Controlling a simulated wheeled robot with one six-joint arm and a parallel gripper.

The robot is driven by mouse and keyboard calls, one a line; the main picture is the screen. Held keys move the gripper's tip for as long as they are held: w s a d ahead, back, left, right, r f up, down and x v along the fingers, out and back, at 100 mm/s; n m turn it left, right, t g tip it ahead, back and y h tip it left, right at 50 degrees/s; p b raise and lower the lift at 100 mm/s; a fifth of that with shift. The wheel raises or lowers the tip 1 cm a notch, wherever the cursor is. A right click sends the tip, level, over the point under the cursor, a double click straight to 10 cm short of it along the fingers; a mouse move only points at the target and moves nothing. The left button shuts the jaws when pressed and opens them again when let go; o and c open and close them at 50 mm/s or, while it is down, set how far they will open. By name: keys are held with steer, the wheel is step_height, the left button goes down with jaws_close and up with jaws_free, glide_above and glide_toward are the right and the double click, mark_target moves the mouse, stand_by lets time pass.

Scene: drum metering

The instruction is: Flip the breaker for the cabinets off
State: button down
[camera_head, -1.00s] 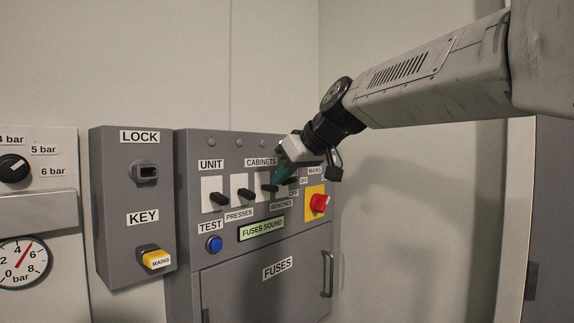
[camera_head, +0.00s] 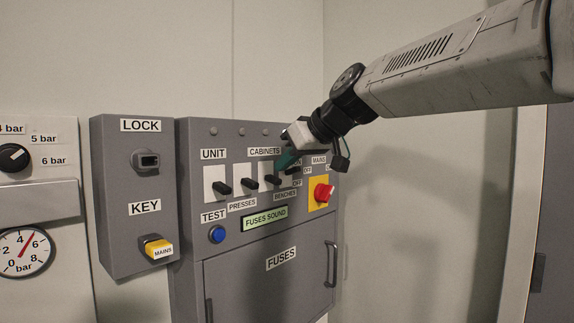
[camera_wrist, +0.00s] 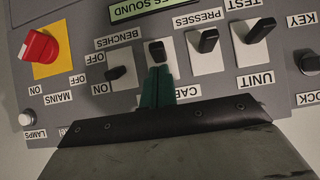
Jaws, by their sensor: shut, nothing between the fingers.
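The cabinets breaker is a black lever (camera_head: 273,180) on a white plate under the CABINETS label (camera_head: 264,151), third from the left on the grey panel. In the upside-down wrist view the lever (camera_wrist: 157,50) is just beyond the green fingertips. It sits toward the plate's lower end, like the unit (camera_head: 222,187) and presses (camera_head: 250,183) levers. My gripper (camera_head: 286,160) is shut and empty, its tips over the upper part of the cabinets plate. I cannot tell whether they touch the lever. The gripper (camera_wrist: 158,74) hides part of the plate and label in the wrist view.
The benches lever (camera_wrist: 118,73) is close beside my fingertips. The red mains switch (camera_head: 323,192) on yellow is to the right. The blue test button (camera_head: 217,234), FUSES SOUND display (camera_head: 265,218) and fuse door handle (camera_head: 331,265) are lower. The lock box (camera_head: 125,205) stands left.

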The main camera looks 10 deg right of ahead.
steer(key=shift+r, duration=0.1)
steer(key=w+r+v, duration=0.1)
steer(key=v, duration=1.2)
steer(key=shift+a, duration=0.2)
steer(key=shift+r, duration=0.15)
